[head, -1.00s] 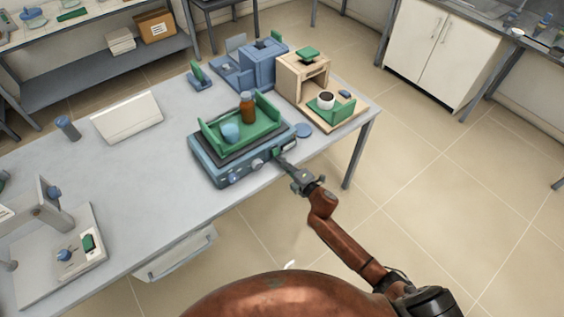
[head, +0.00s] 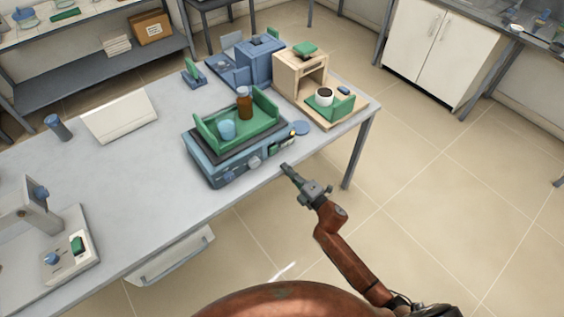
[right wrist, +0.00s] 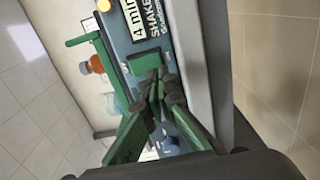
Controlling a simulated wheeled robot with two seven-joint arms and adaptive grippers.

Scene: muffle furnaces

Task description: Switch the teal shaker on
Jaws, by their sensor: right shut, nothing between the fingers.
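The teal shaker (head: 213,172) stands near the table's front edge. A green tray (head: 206,137) on top holds a brown bottle (head: 245,104) and a light blue cup (head: 227,130). Its front has knobs, a label and a green switch (head: 275,151). A yellow lamp (right wrist: 104,5) glows on the panel. My right gripper (head: 285,168) is shut and empty, just in front of the panel and apart from it. My left gripper is out of view.
A beige wooden unit (head: 287,72) with a white cup stands behind right, beside a blue device (head: 261,62). A white panel (head: 119,117) lies at the back left. A white device (head: 62,250) stands front left. The table between is clear.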

